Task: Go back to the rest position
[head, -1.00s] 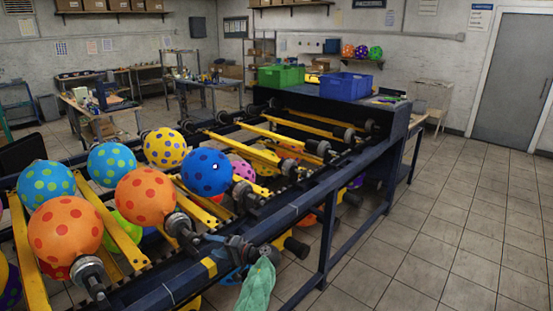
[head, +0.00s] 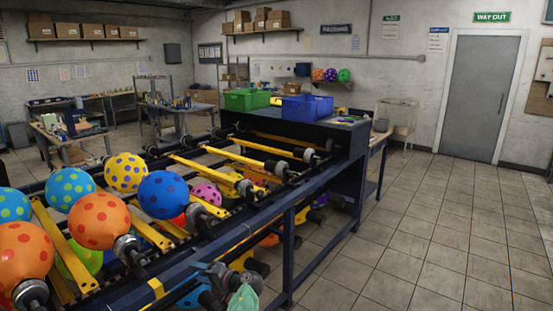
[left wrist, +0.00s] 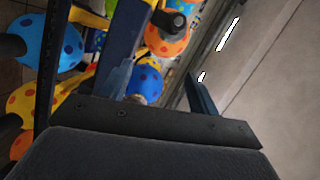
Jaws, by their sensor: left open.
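My right gripper is not in view.
The dark metal rack (head: 258,228) carries spotted balloons, including a blue one (head: 163,194) and an orange one (head: 99,220). A green cloth-like piece (head: 244,299) is at the bottom edge. Green (head: 247,100) and blue (head: 307,107) bins stand behind. Tiled floor is clear on the right.

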